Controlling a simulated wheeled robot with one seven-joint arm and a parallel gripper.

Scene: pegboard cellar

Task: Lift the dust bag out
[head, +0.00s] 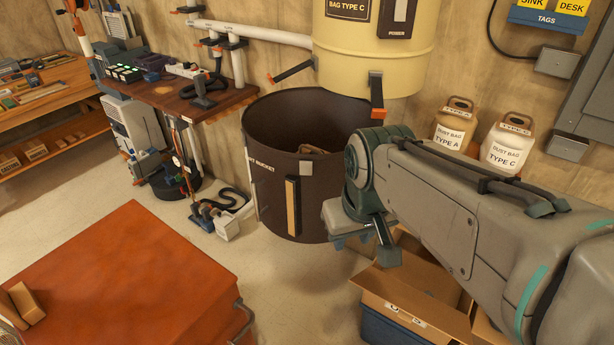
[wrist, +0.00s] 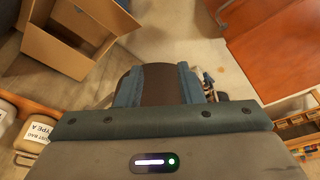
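A large dark brown dust bucket (head: 275,190) stands with its top open, left of my gripper in the head view. Something brown (head: 312,150) lies inside it; I cannot tell whether that is the dust bag. My gripper (head: 364,248) points down beside the bucket's right side. In the wrist view my gripper (wrist: 158,88) has its two fingers apart, with a dark surface, seemingly the bucket (wrist: 157,82), showing between them. I see nothing held.
A cream canister (head: 372,70) marked "BAG TYPE C" hangs above the bucket. An open cardboard box (head: 420,285) is below. An orange-red surface (head: 130,275) fills the lower left.

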